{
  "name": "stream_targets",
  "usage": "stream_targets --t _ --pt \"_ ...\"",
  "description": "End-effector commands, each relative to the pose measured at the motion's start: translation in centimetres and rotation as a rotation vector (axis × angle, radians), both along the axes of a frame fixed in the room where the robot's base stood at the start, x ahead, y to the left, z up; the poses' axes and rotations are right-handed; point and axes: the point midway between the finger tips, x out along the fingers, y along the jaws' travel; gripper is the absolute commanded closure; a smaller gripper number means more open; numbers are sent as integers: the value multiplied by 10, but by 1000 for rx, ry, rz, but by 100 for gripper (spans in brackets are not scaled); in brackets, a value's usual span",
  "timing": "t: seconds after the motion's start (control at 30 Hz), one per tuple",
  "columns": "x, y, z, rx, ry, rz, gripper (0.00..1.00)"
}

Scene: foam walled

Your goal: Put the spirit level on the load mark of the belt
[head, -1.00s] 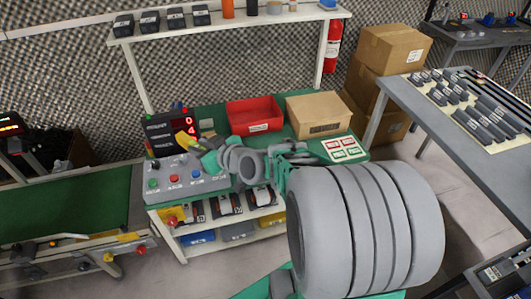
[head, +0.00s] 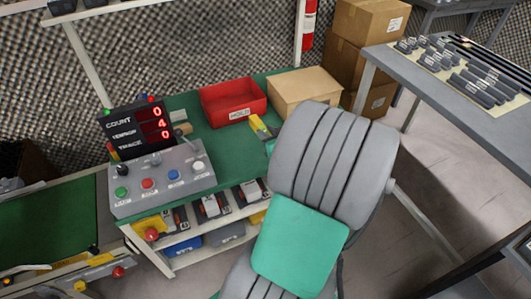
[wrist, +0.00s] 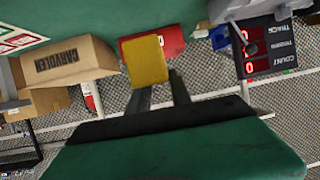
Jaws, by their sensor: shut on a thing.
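The belt (head: 45,222) is a green surface at the left edge of the head view, well left of my gripper. No load mark can be made out on its visible part.
A control console (head: 160,180) with buttons and a red-digit display (head: 137,128) stands on the bench, between gripper and belt. A grey table (head: 450,110) is at right.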

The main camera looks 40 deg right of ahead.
Motion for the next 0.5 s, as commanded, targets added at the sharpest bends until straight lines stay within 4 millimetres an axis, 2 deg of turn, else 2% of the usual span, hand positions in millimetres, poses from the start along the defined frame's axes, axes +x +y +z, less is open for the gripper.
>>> stream_targets --t 0.03,0.13,0.2,0.27,0.5 --pt "-12 -14 -15 2 -4 -35 100" --pt "-25 -28 -21 0 -8 -68 100" --pt "-23 -33 -24 1 -8 -73 100" --pt "-13 -36 -28 1 -9 -70 100" --pt "49 -62 -58 -1 -8 -67 100"
